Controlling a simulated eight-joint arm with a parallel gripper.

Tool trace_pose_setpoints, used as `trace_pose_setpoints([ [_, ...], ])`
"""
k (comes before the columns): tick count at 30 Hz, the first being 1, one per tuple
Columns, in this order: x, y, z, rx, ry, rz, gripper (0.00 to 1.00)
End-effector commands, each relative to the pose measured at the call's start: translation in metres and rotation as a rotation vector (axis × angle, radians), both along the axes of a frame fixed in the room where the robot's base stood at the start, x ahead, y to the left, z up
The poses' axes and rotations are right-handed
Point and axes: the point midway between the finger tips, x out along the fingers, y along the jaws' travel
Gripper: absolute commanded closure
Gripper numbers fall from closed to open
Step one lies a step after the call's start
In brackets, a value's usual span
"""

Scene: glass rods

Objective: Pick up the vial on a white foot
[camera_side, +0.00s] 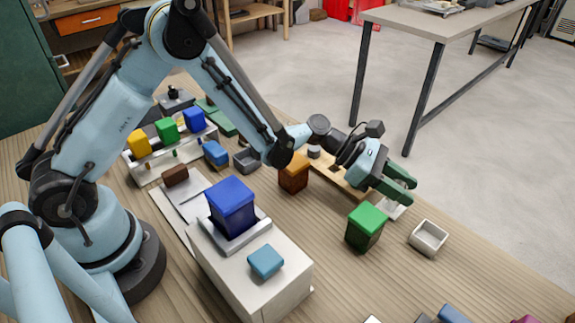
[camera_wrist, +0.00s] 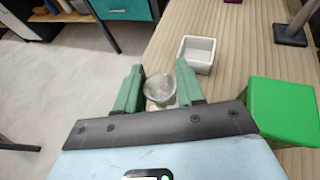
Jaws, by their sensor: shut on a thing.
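The vial (camera_wrist: 160,86) is clear glass and shows in the wrist view between the two green fingers of my gripper (camera_wrist: 159,84). I see its round glass end from above. In the side view my gripper (camera_side: 406,188) reaches out to the right near the table's edge, and its fingers hide the glass. A pale white foot (camera_side: 394,211) shows just below the fingers. My gripper is shut on the vial. I cannot tell whether the foot touches the table.
A green-lidded box (camera_side: 366,227) stands close beside my gripper, also in the wrist view (camera_wrist: 283,108). A small open white tray (camera_side: 428,238) lies to the right, ahead of the fingers in the wrist view (camera_wrist: 197,54). An orange-brown box (camera_side: 294,173) stands left of the gripper.

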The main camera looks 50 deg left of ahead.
Motion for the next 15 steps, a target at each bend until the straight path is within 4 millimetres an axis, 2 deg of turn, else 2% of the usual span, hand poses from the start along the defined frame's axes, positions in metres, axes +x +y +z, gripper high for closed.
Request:
trace_pose_setpoints([
  [1,0.0,0.0,0.0001,0.0,0.0,0.0,0.9],
  [3,0.0,0.0,0.0001,0.0,0.0,0.0,1.0],
  [15,0.0001,0.0001,0.003,-0.001,0.0,0.0,1.0],
])
